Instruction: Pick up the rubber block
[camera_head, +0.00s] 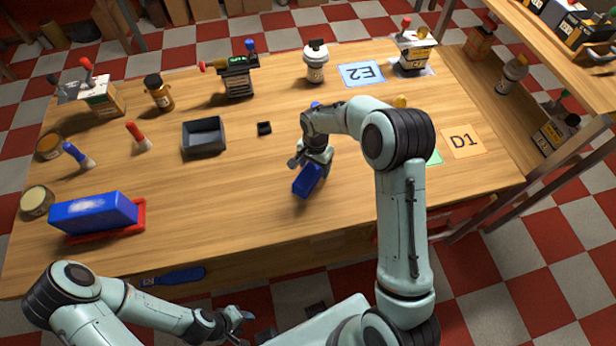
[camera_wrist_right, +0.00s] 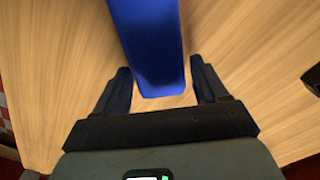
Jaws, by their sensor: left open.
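A blue oblong block (camera_head: 307,181) is at my right gripper (camera_head: 312,163), over the middle of the table. In the right wrist view the blue block (camera_wrist_right: 155,45) runs between the fingers, with a gap on each side. The right gripper (camera_wrist_right: 163,85) is open around it. I cannot tell whether the block touches the table. A larger blue block (camera_head: 95,213) sits on a red tray (camera_head: 140,222) at the front left. The pictures do not show which blue block is rubber. My left gripper (camera_head: 238,320) is open and empty, in front of the table's front edge.
A small black block (camera_head: 264,128) and a grey open bin (camera_head: 204,136) are left of the right gripper. Bottles and small devices line the back. A red-tipped tool (camera_head: 138,136) and jars stand at the left. Card D1 (camera_head: 463,141) lies right. The front middle is clear.

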